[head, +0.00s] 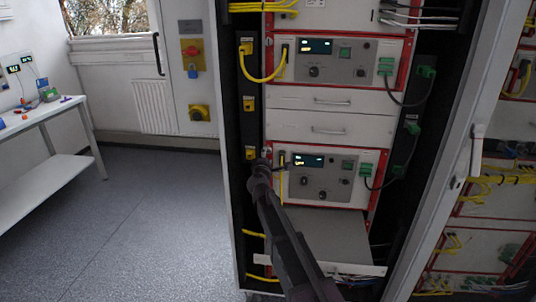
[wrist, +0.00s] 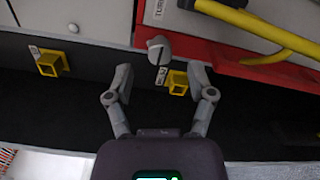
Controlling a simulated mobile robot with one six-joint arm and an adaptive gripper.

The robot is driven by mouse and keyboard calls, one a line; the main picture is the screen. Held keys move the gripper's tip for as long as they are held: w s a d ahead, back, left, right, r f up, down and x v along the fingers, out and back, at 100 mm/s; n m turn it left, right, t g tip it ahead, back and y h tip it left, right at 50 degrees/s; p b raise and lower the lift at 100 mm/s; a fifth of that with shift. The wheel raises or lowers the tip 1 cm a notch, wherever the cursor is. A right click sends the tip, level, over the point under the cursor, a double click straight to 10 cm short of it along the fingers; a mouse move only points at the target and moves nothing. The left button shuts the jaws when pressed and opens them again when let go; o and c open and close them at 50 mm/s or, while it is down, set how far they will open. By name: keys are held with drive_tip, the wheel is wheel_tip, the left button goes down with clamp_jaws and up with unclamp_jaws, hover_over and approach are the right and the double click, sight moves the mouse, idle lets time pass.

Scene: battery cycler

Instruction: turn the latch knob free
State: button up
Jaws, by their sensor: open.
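The latch knob (wrist: 158,48) is a small light-grey knob at the edge of the red-framed instrument in the wrist view. It lies just beyond and between my fingertips. My gripper (wrist: 161,72) is open and empty, with one finger to each side of the knob's line and a visible gap around it. In the head view my gripper (head: 262,163) is at the left edge of the lower instrument (head: 322,178); the knob is too small to make out surely there.
A yellow socket (wrist: 177,82) sits close to the right finger, and another yellow socket (wrist: 50,63) is farther left. A thick yellow cable (wrist: 265,30) crosses the upper right. In the head view the open rack door (head: 470,150) stands right and a white table (head: 40,115) left.

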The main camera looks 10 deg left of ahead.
drive_tip(key=s, duration=0.8)
drive_tip(key=shift+s+a, duration=0.15)
drive_tip(key=shift+s, duration=0.1)
drive_tip(key=s+d+f+m+g+h+p, duration=0.25)
drive_tip(key=d+m, duration=0.25)
drive_tip(key=d, duration=0.3)
drive_tip(key=s+d+f+m+g+h+p, duration=0.15)
drive_tip(key=s+d+m+g, duration=0.25)
drive_tip(key=d, duration=0.4)
drive_tip(key=s+d+f+m+g+h+p, duration=0.1)
drive_tip(key=s+d+f+m+g+h, duration=0.15)
drive_tip(key=d+m, duration=0.4)
drive_tip(key=s+d+f+m+g+y+p, duration=0.1)
drive_tip(key=s+d+m+g+y+p, duration=0.1)
drive_tip(key=s, duration=0.8)
drive_tip(key=s+d+f+m+g+y+p, duration=0.1)
drive_tip(key=s+d+f+m+g+y, duration=0.1)
drive_tip(key=s+g, duration=0.5)
drive_tip(key=s+d+m+y, duration=0.1)
drive_tip(key=s+d+y, duration=0.1)
drive_tip(key=s+y, duration=0.1)
drive_tip(key=shift+f+p, duration=0.2)
drive_tip(key=shift+p, duration=0.15)
